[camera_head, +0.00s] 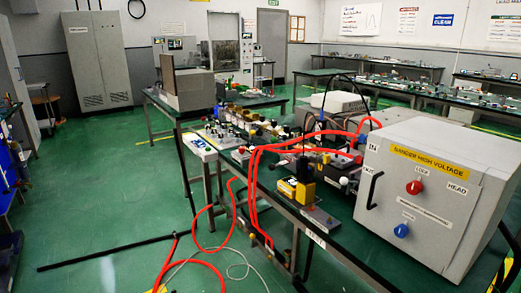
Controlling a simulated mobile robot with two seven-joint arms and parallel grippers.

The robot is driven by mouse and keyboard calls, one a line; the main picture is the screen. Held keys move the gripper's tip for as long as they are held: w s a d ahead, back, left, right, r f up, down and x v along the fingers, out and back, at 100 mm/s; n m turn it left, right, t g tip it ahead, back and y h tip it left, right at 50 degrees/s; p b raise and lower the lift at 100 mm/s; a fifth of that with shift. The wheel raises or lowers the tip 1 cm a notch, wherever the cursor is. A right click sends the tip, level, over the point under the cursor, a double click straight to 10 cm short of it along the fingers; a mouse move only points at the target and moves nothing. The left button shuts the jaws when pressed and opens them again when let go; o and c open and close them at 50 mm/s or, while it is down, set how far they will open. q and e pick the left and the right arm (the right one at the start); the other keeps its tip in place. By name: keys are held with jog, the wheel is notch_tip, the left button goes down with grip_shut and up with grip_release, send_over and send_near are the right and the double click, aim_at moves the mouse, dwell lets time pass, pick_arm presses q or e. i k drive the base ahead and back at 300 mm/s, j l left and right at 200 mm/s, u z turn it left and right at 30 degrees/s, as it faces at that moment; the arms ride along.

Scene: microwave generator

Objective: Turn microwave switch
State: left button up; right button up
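A large light-grey box (390,155) with a yellow "DANGER HIGH VOLTAGE" label stands at the right end of the near table. Its front carries a red knob (415,187) in the upper part and a blue knob (401,230) below it. A black handle (374,190) is on the left of that front. Which knob is the microwave switch I cannot tell for sure. Neither of my grippers shows in the head view.
The near dark table (345,238) holds a yellow-and-black block (297,188) and several small instruments. Red hoses (251,190) cross it and hang to the green floor (110,210). The floor at left is mostly clear. Grey cabinets (97,58) stand at the back left.

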aim_at(242, 149)
jog(key=i+j+z, duration=0.15)
jog(key=z, duration=0.35)
jog(key=i+j+z, duration=0.1)
jog(key=z, duration=0.4)
jog(key=i+j+z, duration=0.2)
jog(key=j, duration=0.2)
jog(key=j+z, duration=0.25)
jog(key=j, duration=0.15)
jog(key=j+z, duration=0.2)
jog(key=j, duration=0.55)
jog(key=i+j, duration=0.1)
jog(key=j, duration=1.25)
jog(key=i, duration=0.1)
